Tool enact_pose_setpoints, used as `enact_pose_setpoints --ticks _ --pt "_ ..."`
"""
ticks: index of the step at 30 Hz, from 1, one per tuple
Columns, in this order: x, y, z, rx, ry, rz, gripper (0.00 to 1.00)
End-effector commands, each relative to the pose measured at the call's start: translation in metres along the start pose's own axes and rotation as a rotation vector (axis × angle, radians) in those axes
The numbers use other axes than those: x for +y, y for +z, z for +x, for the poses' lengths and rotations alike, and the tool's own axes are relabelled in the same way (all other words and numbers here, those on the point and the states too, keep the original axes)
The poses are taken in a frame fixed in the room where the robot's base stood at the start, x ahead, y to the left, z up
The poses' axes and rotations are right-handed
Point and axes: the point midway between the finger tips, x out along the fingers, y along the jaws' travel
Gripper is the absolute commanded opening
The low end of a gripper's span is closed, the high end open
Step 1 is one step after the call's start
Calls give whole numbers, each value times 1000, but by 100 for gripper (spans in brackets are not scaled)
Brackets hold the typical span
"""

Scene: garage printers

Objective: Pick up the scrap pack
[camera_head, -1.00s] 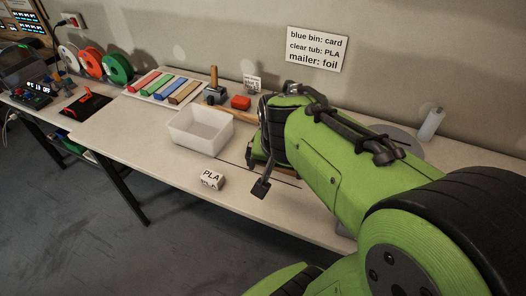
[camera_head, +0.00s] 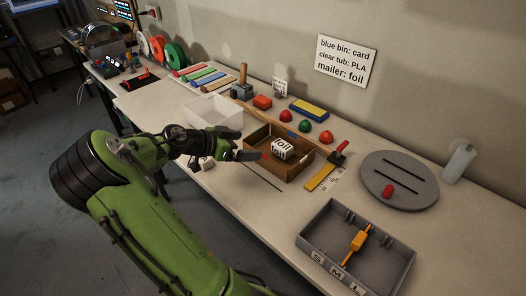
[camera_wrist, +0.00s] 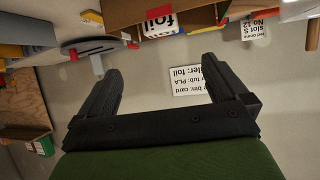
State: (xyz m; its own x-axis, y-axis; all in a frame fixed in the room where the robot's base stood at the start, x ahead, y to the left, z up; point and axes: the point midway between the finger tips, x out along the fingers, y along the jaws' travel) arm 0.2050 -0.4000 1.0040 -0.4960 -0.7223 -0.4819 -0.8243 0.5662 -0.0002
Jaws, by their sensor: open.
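A white pack marked "foil" (camera_head: 283,148) sits inside an open brown box (camera_head: 299,170) on the bench. In the wrist view the foil pack (camera_wrist: 163,22) shows upside down at the top, partly cut off. A second small white pack (camera_head: 207,163), the one marked PLA earlier, lies on the bench partly behind my arm. My gripper (camera_head: 248,145) is at the left side of the brown box, apart from the foil pack. In the wrist view my gripper (camera_wrist: 160,72) has its fingers wide apart with nothing between them.
A clear tub (camera_head: 214,109) stands behind my gripper. A wall sign (camera_head: 345,60) reads card to blue bin, PLA to clear tub, foil to mailer. A grey tray (camera_head: 309,236) and a round grey plate (camera_head: 400,180) stand to the right. Red and green domes stand behind the box.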

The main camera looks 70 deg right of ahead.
Motion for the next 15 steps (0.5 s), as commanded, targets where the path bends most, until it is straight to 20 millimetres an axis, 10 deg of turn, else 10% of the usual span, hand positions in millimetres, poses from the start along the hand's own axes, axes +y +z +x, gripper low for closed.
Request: enact_pose_setpoints --ticks 15 --pt "0 -1 102 4 3 3 100"
